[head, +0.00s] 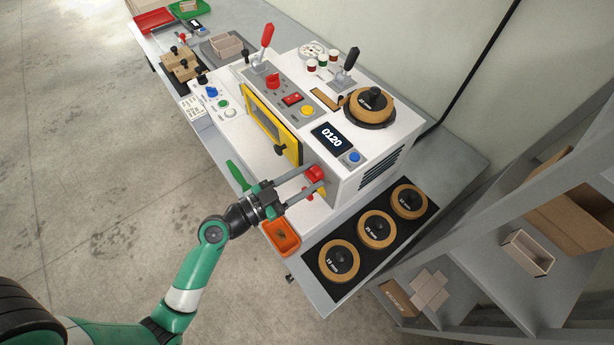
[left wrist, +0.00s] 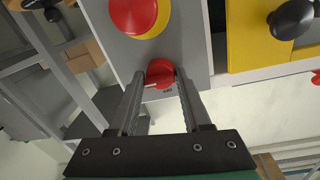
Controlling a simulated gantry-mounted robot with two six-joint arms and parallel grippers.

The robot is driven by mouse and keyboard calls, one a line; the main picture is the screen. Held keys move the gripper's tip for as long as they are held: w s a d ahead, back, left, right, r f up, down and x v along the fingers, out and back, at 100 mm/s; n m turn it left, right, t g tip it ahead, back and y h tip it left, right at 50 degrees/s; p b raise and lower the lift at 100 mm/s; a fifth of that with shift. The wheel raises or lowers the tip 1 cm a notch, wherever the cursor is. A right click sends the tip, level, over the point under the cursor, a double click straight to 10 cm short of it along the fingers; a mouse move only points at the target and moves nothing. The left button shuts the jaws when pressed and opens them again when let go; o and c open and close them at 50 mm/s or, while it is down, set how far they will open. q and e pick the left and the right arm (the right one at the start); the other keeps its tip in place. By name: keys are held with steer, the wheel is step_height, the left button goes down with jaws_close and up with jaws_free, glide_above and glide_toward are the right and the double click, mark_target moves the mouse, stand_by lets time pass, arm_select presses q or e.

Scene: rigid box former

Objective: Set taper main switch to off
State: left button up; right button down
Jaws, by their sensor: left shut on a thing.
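A red rotary knob (left wrist: 160,73) sits low on the machine's grey end panel, with a small pale mark on it and a label too small to read. My left gripper (left wrist: 162,82) has its two fingers on either side of this knob and is shut on it. In the head view the left gripper (head: 311,184) reaches the panel from the lower left, and its fingers partly hide the knob (head: 321,191). A red mushroom button (head: 315,173) on a yellow base is right beside the knob; it also shows in the left wrist view (left wrist: 135,14). My right gripper is not in view.
The white machine (head: 345,180) carries a display (head: 328,136) reading 0120 and a blue button (head: 354,157). A yellow-framed door (head: 291,152) with a black knob is close by. An orange tray (head: 282,238) lies below the gripper. Three tape rolls rest on a black mat (head: 369,252).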

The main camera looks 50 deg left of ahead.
arm_select(q)
jaws_close()
steer(key=shift+n, duration=0.4)
steer(key=n+b, duration=0.1)
steer(key=n, duration=0.1)
steer(key=shift+n, duration=0.4)
steer(key=n, duration=0.4)
steer(key=shift+n+t+y, duration=0.3)
steer(key=shift+n+t, duration=0.1)
steer(key=n, duration=0.4)
steer(key=shift+n, duration=0.3)
steer(key=n+y+p, duration=0.1)
steer(key=n, duration=0.5)
steer(key=shift+f+p, duration=0.2)
steer(key=shift+p, duration=0.2)
steer(key=shift+f, duration=0.1)
